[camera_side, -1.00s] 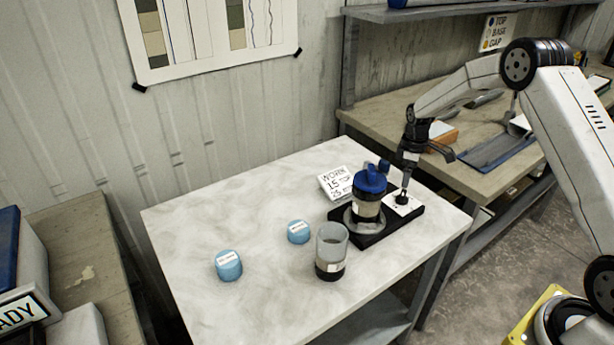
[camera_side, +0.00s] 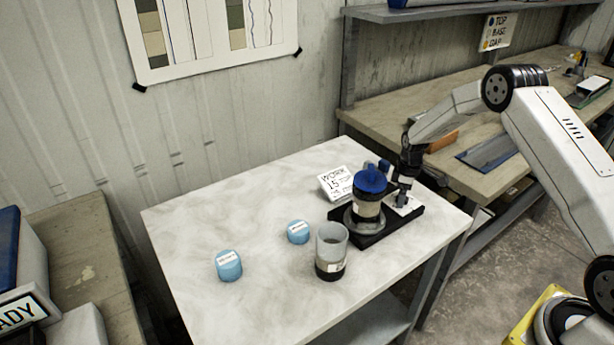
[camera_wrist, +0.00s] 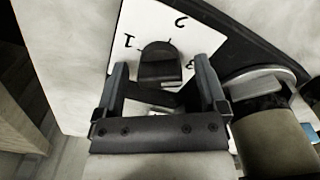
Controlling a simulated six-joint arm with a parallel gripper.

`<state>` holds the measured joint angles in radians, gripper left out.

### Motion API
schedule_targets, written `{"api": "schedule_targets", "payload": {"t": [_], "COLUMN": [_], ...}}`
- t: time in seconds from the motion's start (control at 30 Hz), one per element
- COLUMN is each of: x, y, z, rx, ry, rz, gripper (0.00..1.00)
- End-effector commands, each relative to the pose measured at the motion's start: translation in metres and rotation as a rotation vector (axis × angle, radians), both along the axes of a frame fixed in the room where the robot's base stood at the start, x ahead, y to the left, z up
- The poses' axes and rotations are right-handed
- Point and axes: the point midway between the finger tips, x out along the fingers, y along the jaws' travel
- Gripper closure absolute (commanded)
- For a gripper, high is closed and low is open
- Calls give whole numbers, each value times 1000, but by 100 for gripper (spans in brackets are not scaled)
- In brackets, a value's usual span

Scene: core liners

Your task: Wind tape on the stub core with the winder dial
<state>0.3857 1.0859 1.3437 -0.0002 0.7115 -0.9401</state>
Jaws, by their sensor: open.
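The winder is a black base (camera_side: 376,238) on the white table, with a round turntable at its left end. The stub core (camera_side: 367,208) stands upright on it, a tan-labelled cylinder with a blue cap (camera_side: 370,179). The dial knob (camera_wrist: 160,65) is dark, on a white plate (camera_wrist: 131,22) marked 1, 2 and 3. My gripper (camera_wrist: 160,82) is open, with one finger on each side of the knob; I cannot tell whether they touch it. In the side view my gripper (camera_side: 402,200) is low over the plate and hides the knob.
A clear, dark-bottomed cup (camera_side: 331,251) stands in front of the winder. Two blue caps (camera_side: 229,265) (camera_side: 298,231) lie to the left. A written work card (camera_side: 337,183) stands behind the winder.

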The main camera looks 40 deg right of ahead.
Motion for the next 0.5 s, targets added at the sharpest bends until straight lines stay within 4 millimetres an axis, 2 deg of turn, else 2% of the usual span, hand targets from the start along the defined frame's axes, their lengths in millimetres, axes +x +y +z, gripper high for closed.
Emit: {"api": "schedule_targets", "payload": {"t": [0.1,0.17,0.4,0.5], "x": [0,0,0,0], "y": [0,0,0,0], "z": [0,0,0,0], "rx": [0,0,0,0], "ry": [0,0,0,0], "rz": [0,0,0,-1], "gripper": [9,25,100,100]}}
